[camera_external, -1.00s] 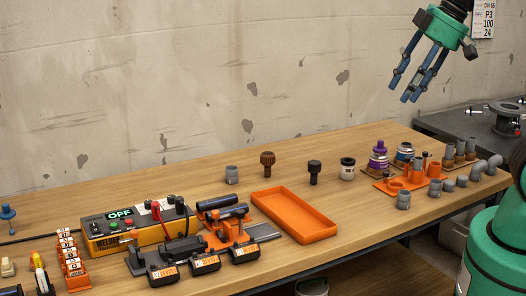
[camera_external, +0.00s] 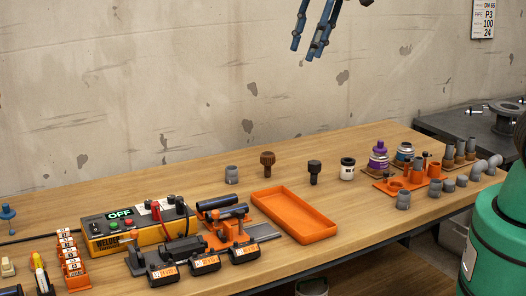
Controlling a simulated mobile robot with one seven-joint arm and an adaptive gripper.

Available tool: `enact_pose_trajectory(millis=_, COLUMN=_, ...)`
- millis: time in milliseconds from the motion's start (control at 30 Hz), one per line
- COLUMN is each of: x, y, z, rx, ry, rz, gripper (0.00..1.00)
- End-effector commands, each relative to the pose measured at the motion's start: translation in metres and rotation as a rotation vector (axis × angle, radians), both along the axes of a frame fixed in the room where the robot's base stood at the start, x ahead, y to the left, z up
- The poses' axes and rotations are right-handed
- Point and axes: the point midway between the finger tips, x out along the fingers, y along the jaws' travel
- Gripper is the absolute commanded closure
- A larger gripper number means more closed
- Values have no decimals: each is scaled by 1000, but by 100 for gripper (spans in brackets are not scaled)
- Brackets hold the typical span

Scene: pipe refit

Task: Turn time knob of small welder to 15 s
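The small welder is not clearly told apart; a yellow box with a dark top, marked "WELDER" (camera_external: 112,241), stands at the left of the bench. Its green display reads "OFF". Small buttons and dark knobs sit on its top, but which one is the time knob and where it points is too small to tell. My gripper (camera_external: 307,52) hangs high in front of the wall at the top of the picture, above and to the right of the welder. Its blue fingers are spread apart with nothing between them.
An orange tray (camera_external: 297,233), a pipe clamp with dark pipes (camera_external: 222,210) and several black orange-labelled blocks (camera_external: 204,264) lie right of the welder. Orange numbered holders (camera_external: 72,262) stand left of it. Fittings and cans stand at the right. The bench's back middle is mostly clear.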

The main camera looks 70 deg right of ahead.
Motion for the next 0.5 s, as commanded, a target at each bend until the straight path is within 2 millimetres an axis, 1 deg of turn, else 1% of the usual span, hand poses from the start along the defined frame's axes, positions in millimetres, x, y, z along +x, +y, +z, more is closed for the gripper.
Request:
enact_pose_trajectory(millis=33, x=13, y=0, z=2, rx=-4, ry=10, rz=14, gripper=62)
enact_pose_trajectory(millis=100, x=29, y=-1, z=1, rx=-10, ry=21, rz=33, gripper=62)
enact_pose_trajectory(millis=333, x=82, y=-3, z=-5, rx=-30, ry=55, rz=101, gripper=62)
enact_pose_trajectory(millis=500, x=120, y=-4, z=-15, rx=-42, ry=80, rz=150, gripper=62)
